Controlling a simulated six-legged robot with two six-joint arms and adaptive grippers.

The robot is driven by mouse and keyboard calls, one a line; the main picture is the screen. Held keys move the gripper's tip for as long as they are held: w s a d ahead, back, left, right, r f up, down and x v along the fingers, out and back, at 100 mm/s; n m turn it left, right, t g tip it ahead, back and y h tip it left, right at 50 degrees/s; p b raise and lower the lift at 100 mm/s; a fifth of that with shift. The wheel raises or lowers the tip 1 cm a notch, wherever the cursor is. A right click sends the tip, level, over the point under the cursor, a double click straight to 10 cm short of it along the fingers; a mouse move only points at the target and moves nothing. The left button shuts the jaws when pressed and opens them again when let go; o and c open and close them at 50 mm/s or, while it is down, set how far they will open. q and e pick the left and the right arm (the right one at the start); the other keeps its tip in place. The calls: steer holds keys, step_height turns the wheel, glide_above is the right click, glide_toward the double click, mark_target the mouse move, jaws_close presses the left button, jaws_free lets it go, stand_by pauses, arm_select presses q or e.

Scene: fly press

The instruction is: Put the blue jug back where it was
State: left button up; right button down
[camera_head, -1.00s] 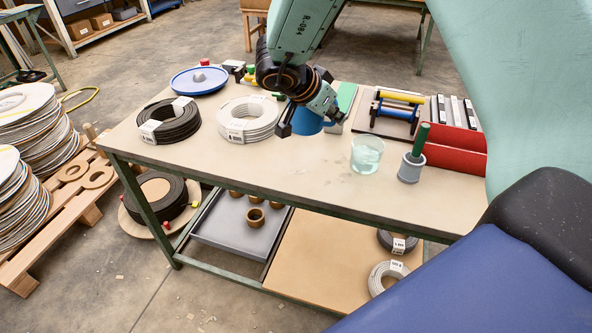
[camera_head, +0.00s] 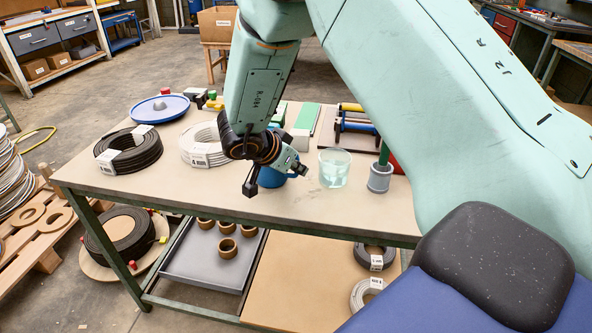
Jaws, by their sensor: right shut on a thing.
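The blue jug (camera_head: 269,178) is in the head view at the middle of the workbench (camera_head: 225,187), largely hidden behind my right gripper. My right gripper (camera_head: 276,178) is shut on the jug, its fingers on either side. The jug shows before the bench top, left of a clear beaker. I cannot tell whether its base touches the bench. My left gripper is not in view.
The clear beaker (camera_head: 334,169) with pale liquid and a grey pot with a green handle (camera_head: 380,176) stand close to the right. A white cable coil (camera_head: 203,145), a black coil (camera_head: 129,150) and a blue dish (camera_head: 160,107) are to the left. Bare bench lies in front.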

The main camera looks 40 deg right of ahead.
steer(key=shift+w+f, duration=0.15)
steer(key=shift+w, duration=0.05)
steer(key=shift+s+a, duration=0.1)
steer(key=shift+s, duration=0.2)
steer(key=c, duration=1.7)
jaws_free()
steer(key=shift+w+f, duration=0.15)
steer(key=shift+o, duration=1.3)
steer(key=shift+r, duration=0.2)
steer(key=shift+a+r, duration=0.1)
steer(key=shift+r, duration=0.25)
steer(key=p+v, duration=0.5)
steer(key=v, duration=0.6)
steer(key=shift+a, duration=0.25)
